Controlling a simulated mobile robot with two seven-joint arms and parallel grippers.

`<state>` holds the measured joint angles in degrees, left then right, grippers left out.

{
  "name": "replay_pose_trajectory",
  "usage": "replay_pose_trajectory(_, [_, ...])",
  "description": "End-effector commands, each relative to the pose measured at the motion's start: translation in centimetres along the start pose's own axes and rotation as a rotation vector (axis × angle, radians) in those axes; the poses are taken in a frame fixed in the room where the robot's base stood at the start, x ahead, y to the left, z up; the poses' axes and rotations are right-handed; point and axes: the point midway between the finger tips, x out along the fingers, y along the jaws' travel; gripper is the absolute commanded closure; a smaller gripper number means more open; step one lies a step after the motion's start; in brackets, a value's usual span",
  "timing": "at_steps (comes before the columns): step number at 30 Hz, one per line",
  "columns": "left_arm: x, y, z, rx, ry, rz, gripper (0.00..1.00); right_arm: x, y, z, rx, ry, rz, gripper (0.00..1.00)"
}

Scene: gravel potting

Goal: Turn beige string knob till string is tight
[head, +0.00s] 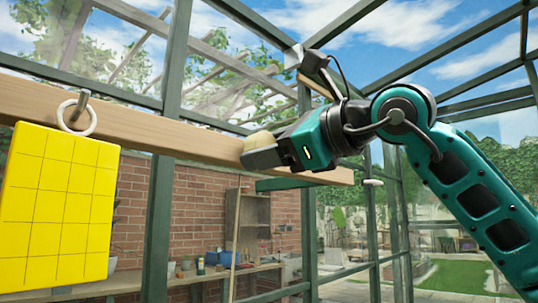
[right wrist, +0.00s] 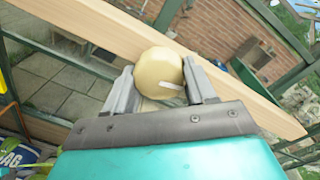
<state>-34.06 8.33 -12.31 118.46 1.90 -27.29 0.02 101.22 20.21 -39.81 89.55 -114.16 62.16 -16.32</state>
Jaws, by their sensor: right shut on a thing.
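The beige knob (right wrist: 158,73) sits on the wooden beam (right wrist: 115,37) in the right wrist view. It has a pale mark on its face. My right gripper (right wrist: 160,88) is shut on the knob, one finger on each side. In the head view the right gripper (head: 262,150) is at the beam (head: 170,122), and only a little of the knob (head: 259,140) shows behind the fingers. My left gripper is not in view.
A yellow gridded board (head: 58,210) hangs by a white ring (head: 76,117) from a hook at the beam's left. A workbench (head: 130,282) with pots stands behind, by a brick wall (head: 205,205). Green metal frame posts (head: 163,200) stand behind the beam.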

Motion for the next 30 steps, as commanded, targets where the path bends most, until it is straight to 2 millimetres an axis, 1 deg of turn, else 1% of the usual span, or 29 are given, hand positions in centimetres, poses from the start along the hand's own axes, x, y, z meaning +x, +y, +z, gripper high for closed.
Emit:
replay_pose_trajectory(6, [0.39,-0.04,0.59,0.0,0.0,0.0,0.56,-0.02,-0.01,-0.1,0.133,-0.007,-0.003,0.75])
replay_pose_trajectory(12, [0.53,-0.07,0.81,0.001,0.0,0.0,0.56,-0.01,-0.01,-0.07,0.205,-0.01,-0.003,0.75])
replay_pose_trajectory(18, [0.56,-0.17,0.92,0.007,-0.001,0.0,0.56,-0.01,-0.01,-0.04,0.235,-0.012,-0.002,0.75])
replay_pose_trajectory(29, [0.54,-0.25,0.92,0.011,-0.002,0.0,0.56,0.0,0.01,-0.04,0.24,-0.012,-0.001,0.75])
replay_pose_trajectory(30, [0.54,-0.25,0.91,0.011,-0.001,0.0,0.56,0.0,0.02,-0.04,0.24,-0.012,-0.001,0.44])
